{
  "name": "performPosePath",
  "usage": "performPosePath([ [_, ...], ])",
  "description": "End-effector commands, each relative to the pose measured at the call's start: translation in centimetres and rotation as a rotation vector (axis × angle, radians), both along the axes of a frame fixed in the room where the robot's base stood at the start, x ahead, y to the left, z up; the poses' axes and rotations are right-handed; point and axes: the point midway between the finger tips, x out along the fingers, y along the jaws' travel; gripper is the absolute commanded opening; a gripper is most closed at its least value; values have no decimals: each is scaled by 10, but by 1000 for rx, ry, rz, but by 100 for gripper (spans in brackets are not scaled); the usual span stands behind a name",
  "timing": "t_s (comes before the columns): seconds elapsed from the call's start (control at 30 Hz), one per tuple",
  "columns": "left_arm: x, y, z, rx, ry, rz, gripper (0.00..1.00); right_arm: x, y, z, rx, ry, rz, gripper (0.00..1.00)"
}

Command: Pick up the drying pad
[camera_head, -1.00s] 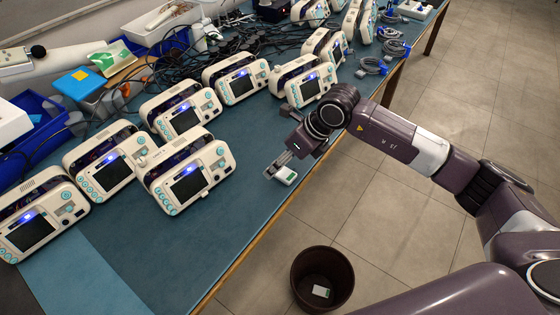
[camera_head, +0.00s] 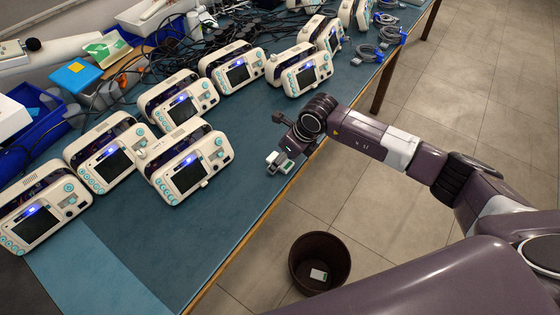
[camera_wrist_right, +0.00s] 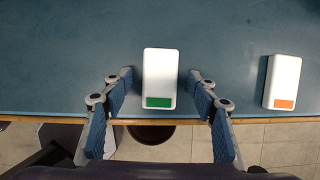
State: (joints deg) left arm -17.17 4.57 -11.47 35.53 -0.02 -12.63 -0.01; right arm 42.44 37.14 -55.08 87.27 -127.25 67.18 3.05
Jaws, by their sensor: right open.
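No label reading drying pad is legible. A small white box with a green end band (camera_wrist_right: 159,78) lies on the blue table top, near its front edge. My right gripper (camera_wrist_right: 159,80) is open, its blue-padded fingers on either side of this box, with a gap to each. A similar white box with an orange band (camera_wrist_right: 283,82) lies apart to the right in the wrist view. In the head view my right gripper (camera_head: 277,163) is low at the table edge, by a small white box. My left gripper is not in view.
Several white monitors (camera_head: 187,170) stand in rows on the blue table (camera_head: 215,240). Coiled grey cables (camera_head: 385,38) lie at the far end. A dark bin (camera_head: 333,250) with a small white-green item stands on the floor. Blue crates and cables crowd the back.

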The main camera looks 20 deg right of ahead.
Motion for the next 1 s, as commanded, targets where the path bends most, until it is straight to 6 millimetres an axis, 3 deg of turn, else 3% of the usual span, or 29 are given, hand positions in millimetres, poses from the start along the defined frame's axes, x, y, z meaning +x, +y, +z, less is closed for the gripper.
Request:
performPosePath([
  [0.07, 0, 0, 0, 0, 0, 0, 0, 0, 0, 0, 0, 0, 0, 51],
  [0.47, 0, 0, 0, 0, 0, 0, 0, 0, 0, 1, 1, -1, -1, 9],
  [0.77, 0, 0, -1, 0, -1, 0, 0, 1, 0, 4, 1, -1, -1, 9],
  [1.0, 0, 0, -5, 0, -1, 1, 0, 2, 0, 30, 1, -5, 0, 9],
])
